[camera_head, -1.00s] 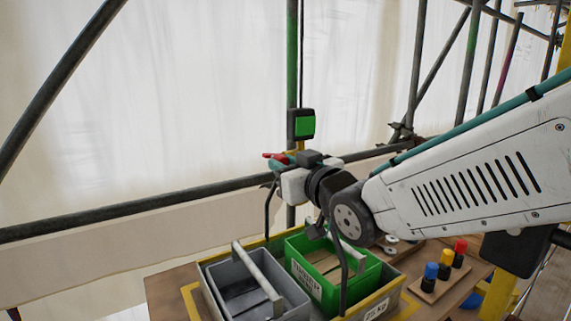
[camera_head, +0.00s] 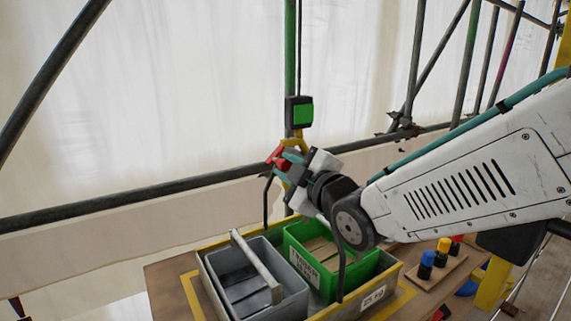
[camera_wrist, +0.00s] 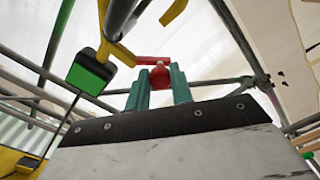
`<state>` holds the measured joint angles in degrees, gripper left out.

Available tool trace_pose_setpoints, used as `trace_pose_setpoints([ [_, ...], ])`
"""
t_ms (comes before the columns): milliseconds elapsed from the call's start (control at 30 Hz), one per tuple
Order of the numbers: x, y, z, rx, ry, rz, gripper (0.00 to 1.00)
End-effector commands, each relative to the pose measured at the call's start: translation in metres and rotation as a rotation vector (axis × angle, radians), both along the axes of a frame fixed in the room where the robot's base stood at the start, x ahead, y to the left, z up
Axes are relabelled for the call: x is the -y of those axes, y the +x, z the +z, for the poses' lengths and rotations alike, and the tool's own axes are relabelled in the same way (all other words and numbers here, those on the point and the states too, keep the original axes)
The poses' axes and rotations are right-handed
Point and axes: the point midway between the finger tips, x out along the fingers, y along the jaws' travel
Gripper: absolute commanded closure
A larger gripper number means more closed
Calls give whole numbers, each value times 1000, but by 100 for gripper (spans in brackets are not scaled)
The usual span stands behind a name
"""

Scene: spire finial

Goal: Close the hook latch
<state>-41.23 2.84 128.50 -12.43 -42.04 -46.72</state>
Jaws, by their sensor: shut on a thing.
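My gripper (camera_head: 284,160) has its teal fingers closed on a red knob (camera_wrist: 160,77). The knob joins a short red latch bar (camera_wrist: 152,60) that reaches toward the yellow hook (camera_wrist: 120,52) in the wrist view. Whether the bar touches the hook's tip is unclear. In the head view the hook (camera_head: 298,143) hangs under a block with a green face (camera_head: 303,114), partly hidden by my gripper. The red latch (camera_head: 280,161) shows at my fingertips. A dark bar (camera_wrist: 119,18) passes by the hook in the wrist view.
Below stands a yellow-edged tray (camera_head: 375,297) with a grey bin (camera_head: 294,290) and a green bin (camera_head: 306,272); dark curved handles (camera_head: 266,205) rise from it. Several coloured pegs (camera_head: 426,264) stand at right. A scaffold rail (camera_head: 130,206) runs behind.

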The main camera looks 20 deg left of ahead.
Motion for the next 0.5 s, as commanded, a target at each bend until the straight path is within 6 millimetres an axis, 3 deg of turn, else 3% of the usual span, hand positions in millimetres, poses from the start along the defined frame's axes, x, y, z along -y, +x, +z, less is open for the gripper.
trace_pose_setpoints([
  [500, 11, 12, -11, 366, -316, -1, 100],
])
